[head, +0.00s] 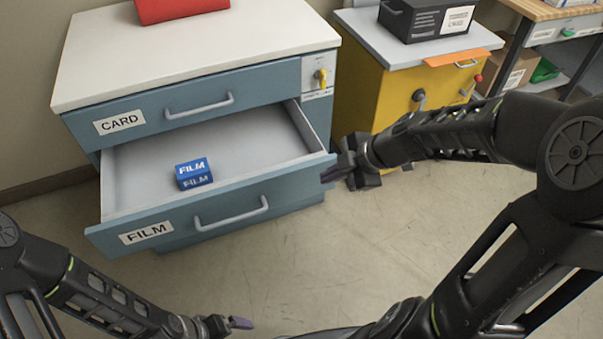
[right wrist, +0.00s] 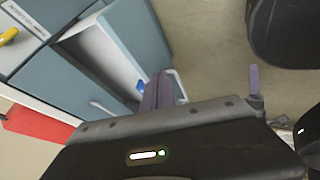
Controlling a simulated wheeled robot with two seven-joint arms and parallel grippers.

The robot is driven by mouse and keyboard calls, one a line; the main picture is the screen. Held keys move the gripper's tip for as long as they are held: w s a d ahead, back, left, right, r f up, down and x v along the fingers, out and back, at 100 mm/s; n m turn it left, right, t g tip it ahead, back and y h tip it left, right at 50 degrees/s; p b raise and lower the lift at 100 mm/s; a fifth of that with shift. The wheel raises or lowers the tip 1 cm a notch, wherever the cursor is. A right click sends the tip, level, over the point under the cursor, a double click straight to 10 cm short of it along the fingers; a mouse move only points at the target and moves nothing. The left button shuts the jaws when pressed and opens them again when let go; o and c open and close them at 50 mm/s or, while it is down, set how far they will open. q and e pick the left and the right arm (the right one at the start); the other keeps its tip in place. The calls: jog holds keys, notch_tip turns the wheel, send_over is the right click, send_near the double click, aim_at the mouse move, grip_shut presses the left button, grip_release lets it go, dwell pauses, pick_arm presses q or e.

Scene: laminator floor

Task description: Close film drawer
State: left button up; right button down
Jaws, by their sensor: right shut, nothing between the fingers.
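The film drawer (head: 225,208), blue-grey with a FILM label and a grey bar handle (head: 232,214), stands pulled out below the CARD drawer (head: 160,112). A blue FILM box (head: 193,173) lies inside it. My right gripper (head: 329,176) is shut and empty at the right end of the film drawer's front; I cannot tell whether it touches. In the right wrist view its closed purple fingers (right wrist: 158,92) point towards the open drawer (right wrist: 105,50). My left gripper (head: 238,322) is low in front of the cabinet, away from the drawer; its jaw opening is unclear.
The cabinet's white top (head: 190,45) carries a red object (head: 180,8). A yellow cabinet (head: 362,85) with a dark box (head: 428,18) stands at the right. The floor before the drawer is clear.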

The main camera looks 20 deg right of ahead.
jog(key=b, duration=0.2)
send_near(291, 179)
notch_tip(291, 179, down, 4)
jog(key=s+a, duration=0.2)
jog(key=w, duration=0.4)
jog(key=shift+w+d+p, duration=0.1)
jog(key=shift+p, duration=0.2)
pick_arm(q)
jog(key=shift+f, duration=0.75)
pick_arm(e)
jog(key=shift+w, duration=0.1)
